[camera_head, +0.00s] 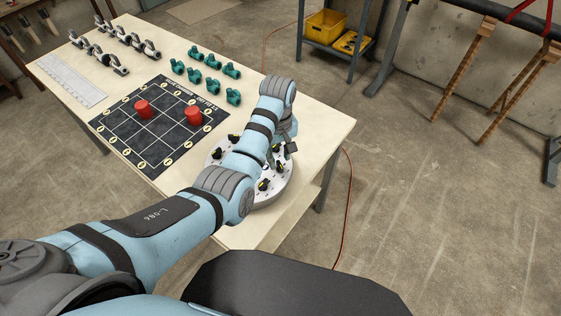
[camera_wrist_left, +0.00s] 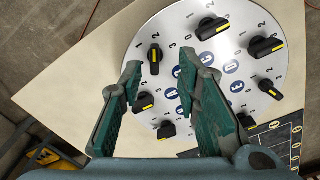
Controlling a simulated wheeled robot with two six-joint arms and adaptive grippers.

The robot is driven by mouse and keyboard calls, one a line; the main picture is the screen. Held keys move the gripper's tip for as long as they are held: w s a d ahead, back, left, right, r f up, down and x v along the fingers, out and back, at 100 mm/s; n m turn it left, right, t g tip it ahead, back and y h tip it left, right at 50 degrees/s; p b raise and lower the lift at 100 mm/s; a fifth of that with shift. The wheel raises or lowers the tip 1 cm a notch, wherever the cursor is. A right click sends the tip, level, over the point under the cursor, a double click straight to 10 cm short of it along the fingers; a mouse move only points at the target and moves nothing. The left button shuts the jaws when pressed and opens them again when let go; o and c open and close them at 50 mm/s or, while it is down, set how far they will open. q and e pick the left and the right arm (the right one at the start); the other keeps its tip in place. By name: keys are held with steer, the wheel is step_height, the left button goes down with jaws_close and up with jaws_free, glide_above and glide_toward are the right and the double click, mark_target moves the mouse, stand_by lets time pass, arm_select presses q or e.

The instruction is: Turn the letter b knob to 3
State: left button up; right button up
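A round pale dial plate (camera_wrist_left: 180,22) carries several black knobs with yellow marks, digits 1 to 3 beside them and blue letter discs (camera_wrist_left: 208,59). In the left wrist view, one upright knob (camera_wrist_left: 154,59) shows in the gap between my left gripper's fingertips (camera_wrist_left: 160,70). The green-padded fingers are apart and hold nothing; I cannot tell how far above the plate they are. In the head view, the plate (camera_head: 272,196) is partly hidden by my left arm, with the gripper (camera_head: 284,145) over its far side. My right gripper is not in view.
The plate lies on a pale table (camera_head: 325,130) near its right corner. A black grid mat (camera_head: 152,148) with two red cylinders (camera_head: 193,116) lies to its left. Several green pipe fittings (camera_head: 233,97), metal fittings (camera_head: 113,64) and a white ruler (camera_head: 72,81) lie farther back.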

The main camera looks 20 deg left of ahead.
mark_target(280, 164)
arm_select(q)
steer(key=f, duration=0.1)
steer(key=f+b, duration=0.1)
steer(key=f, duration=0.1)
steer(key=shift+s, duration=0.3)
steer(key=w+f, duration=0.2)
steer(key=shift+w+f, duration=0.3)
steer(key=shift+f, duration=0.05)
steer(key=shift+s+r, duration=0.3)
steer(key=shift+s, duration=0.15)
steer(key=c, duration=0.4)
steer(key=shift+s+r, duration=0.1)
steer(key=shift+s, duration=0.05)
jaws_close()
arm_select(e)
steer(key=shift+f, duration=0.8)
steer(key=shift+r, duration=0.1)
